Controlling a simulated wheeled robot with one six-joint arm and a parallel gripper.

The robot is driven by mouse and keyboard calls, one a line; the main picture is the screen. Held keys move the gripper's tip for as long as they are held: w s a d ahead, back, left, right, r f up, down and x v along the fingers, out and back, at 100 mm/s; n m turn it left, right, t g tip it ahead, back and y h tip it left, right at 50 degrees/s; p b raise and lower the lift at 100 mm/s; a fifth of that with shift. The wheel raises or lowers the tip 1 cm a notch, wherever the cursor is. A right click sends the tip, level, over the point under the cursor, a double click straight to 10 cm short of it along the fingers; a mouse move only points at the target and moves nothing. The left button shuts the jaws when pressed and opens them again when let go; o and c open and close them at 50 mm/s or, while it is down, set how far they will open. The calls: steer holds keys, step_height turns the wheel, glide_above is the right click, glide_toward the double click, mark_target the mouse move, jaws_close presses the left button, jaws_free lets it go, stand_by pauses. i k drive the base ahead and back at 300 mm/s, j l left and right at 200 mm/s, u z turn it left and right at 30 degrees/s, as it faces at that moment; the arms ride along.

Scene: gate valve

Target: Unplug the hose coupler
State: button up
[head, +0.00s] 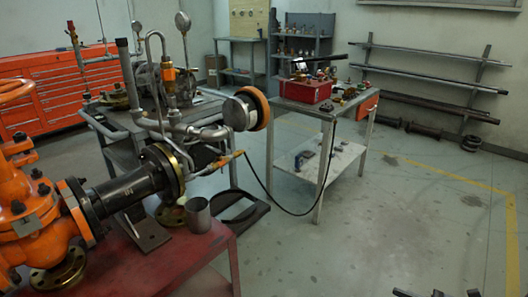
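The hose coupler (224,160) looks like a small orange and brass-coloured fitting. It sits at the end of a thin pipe, below the grey pipework, in the middle of the head view. A thin black hose (263,188) leaves its upper right end, sags in a curve and rises towards the worktable at the right. The coupler and hose appear joined; the exact joint is too small to make out.
The orange gate valve (35,222) and its flanged pipe stand at left above a red bench (150,272) with a metal cup (198,214). A worktable (345,112) carries a red box (305,91). Unclear dark pieces (440,293) show at the bottom edge. The right floor is mostly clear.

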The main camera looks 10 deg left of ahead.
mark_target(239, 153)
steer(key=i+l+z, duration=0.2)
steer(key=i+z, duration=0.15)
steer(key=i, duration=0.3)
steer(key=i+z, duration=0.3)
steer(key=i, duration=0.35)
steer(key=i+j+u, duration=0.1)
steer(key=i+u, duration=0.45)
steer(key=u, duration=0.25)
steer(key=i+l+u, duration=0.1)
steer(key=i+u, duration=0.3)
steer(key=i+l+u, duration=0.15)
steer(key=u, duration=0.2)
steer(key=i+j+u, duration=0.1)
steer(key=i+u, duration=0.15)
steer(key=u, duration=0.2)
steer(key=i+u, duration=0.25)
steer(key=u, duration=0.2)
steer(key=i+u, duration=0.4)
steer(key=i+l+u, duration=0.1)
steer(key=u, duration=0.35)
steer(key=l, duration=0.1)
